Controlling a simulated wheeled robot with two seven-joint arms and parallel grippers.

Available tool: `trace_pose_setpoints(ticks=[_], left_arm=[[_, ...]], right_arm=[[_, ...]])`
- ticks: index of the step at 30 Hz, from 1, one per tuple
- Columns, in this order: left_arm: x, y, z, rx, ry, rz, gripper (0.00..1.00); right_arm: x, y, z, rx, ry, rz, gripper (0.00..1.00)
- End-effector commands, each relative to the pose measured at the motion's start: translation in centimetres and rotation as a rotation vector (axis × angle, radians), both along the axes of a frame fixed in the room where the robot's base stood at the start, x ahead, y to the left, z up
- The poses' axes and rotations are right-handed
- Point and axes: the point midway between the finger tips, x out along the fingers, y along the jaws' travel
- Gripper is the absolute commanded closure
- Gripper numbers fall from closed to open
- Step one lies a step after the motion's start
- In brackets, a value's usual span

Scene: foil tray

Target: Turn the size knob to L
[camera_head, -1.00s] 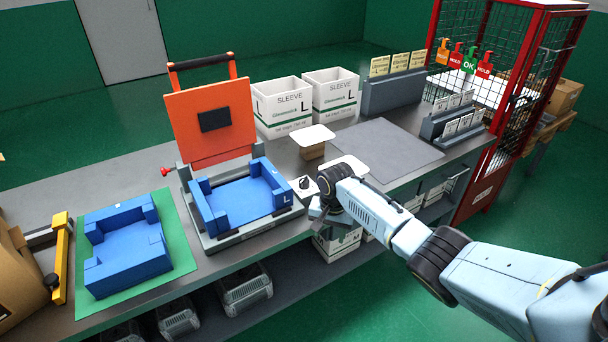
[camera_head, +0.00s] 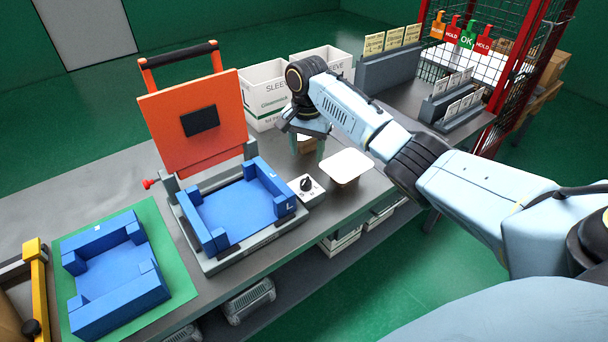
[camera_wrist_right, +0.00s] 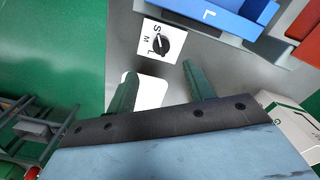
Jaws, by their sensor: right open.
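The size knob (camera_head: 306,184) is a small black dial on a white plate at the right of the blue nest of the orange-lidded press. In the right wrist view the knob (camera_wrist_right: 161,42) shows with the letters S, M and L beside it; I cannot tell for sure which letter it points to. My right gripper (camera_head: 309,145) is open and empty, above the bench behind the knob. In the right wrist view its two fingers (camera_wrist_right: 160,76) stand apart, with the knob beyond the tips and not between them. My left gripper is out of view.
The press's raised orange lid (camera_head: 200,122) stands left of my right gripper. White sleeve boxes (camera_head: 262,110) are behind it. A white tray (camera_head: 349,165) lies right of the knob. A second blue form (camera_head: 118,262) sits on a green mat at the left.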

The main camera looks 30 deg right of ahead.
Motion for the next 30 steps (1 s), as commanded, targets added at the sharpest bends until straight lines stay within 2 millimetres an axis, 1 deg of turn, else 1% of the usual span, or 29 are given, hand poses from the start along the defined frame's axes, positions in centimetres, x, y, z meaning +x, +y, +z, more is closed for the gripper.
trace_pose_setpoints(ticks=[1,3,5,9,13,18,27,29,30], left_arm=[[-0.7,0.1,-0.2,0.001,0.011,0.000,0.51],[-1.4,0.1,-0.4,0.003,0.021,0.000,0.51],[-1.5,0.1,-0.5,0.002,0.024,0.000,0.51],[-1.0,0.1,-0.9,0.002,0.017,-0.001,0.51],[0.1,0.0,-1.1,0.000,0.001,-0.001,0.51],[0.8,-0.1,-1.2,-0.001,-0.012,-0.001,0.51],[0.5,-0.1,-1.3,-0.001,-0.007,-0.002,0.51],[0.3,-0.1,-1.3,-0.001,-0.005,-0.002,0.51],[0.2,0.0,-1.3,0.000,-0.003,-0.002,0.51]], right_arm=[[-0.1,0.0,-1.3,-0.001,0.004,0.001,0.48],[-0.1,0.0,-2.9,0.000,0.004,0.001,0.48],[-0.1,0.1,-4.3,0.001,0.004,0.001,0.48],[0.0,0.1,-7.0,0.001,0.003,0.001,0.48],[0.0,0.1,-8.8,0.001,0.001,0.001,0.48],[0.0,0.1,-10.0,0.001,-0.001,0.002,0.48],[0.0,0.1,-10.1,0.001,-0.001,0.002,0.48],[0.0,0.1,-10.1,0.001,-0.001,0.002,0.54],[0.0,0.1,-10.1,0.001,-0.001,0.002,0.59]])
